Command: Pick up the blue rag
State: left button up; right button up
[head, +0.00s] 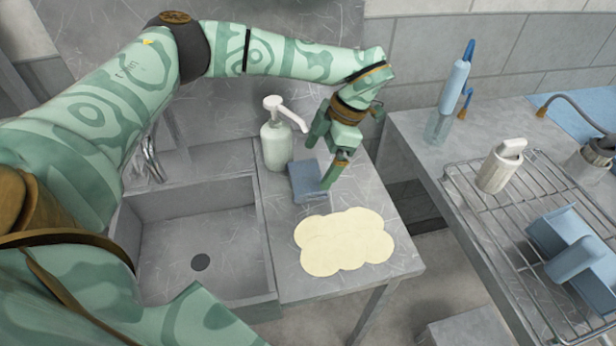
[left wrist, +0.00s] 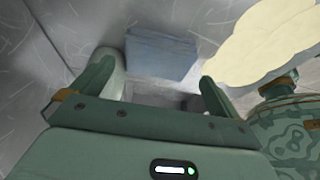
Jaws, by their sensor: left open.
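The blue rag (head: 306,181) is a small folded block on the grey counter, right of the sink. My left gripper (head: 328,164) is open and empty just above it and to its right, its fingers pointing down. In the left wrist view the rag (left wrist: 160,58) lies flat ahead of the open left gripper (left wrist: 162,85), roughly between its two fingertips but apart from them. In the head view the gripper partly hides the rag's right side. My right gripper does not show clearly in either view.
A soap pump bottle (head: 277,145) stands close behind the rag. A cream, cloud-shaped mat (head: 343,241) lies in front of it. The sink (head: 199,235) is left. A wire rack (head: 490,235) with a white canister (head: 499,168) and blue container (head: 572,248) stands right, across a gap.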

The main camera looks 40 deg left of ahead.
aim_at(309, 175)
pick_arm(q)
jog(key=b+x, duration=0.1)
jog(key=x, duration=0.4)
jog(key=shift+a+f+b, duration=0.15)
jog(key=shift+f+b, duration=0.1)
jog(key=shift+b, duration=0.15)
jog(key=shift+r, duration=0.1)
jog(key=shift+c, duration=0.7)
jog(key=c, duration=0.7)
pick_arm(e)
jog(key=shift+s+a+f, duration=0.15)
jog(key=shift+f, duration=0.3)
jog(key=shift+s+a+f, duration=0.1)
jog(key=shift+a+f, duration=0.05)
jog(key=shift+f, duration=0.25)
pick_arm(q)
jog(key=shift+o, duration=0.2)
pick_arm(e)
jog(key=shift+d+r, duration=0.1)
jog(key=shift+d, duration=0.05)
pick_arm(q)
jog(key=shift+r, duration=0.1)
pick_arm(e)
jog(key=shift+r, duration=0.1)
